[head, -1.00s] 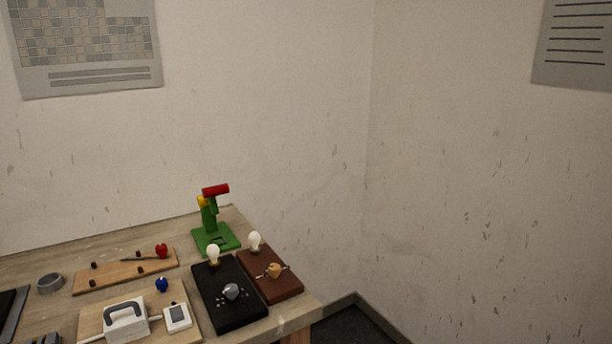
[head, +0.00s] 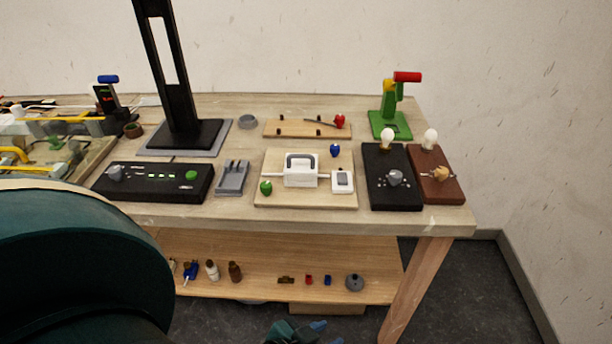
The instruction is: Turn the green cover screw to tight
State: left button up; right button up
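The green cover screw (head: 265,187) has a rounded green head and stands at the front left of a pale wooden board (head: 262,158). A white box with a grey handle (head: 301,170) sits in the middle of that board, with white cable running out on both sides. How tight the screw is cannot be told. My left gripper (head: 318,332) is partly in view at the bottom edge, low in front of the bench and well away from the screw. Its fingers are small and cut off, so their opening is unclear. My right gripper is out of view.
A blue screw (head: 335,150) and white switch (head: 342,181) share the board. A grey cradle (head: 232,177) and black control box (head: 153,182) stand left. Black (head: 391,176) and brown (head: 436,174) lamp bases stand right. The lower shelf (head: 300,262) holds small parts.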

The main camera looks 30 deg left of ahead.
aim_at(266, 186)
jog(key=u, duration=1.35)
jog(key=i+l+z, duration=0.25)
jog(key=l, duration=0.15)
jog(key=k, duration=0.1)
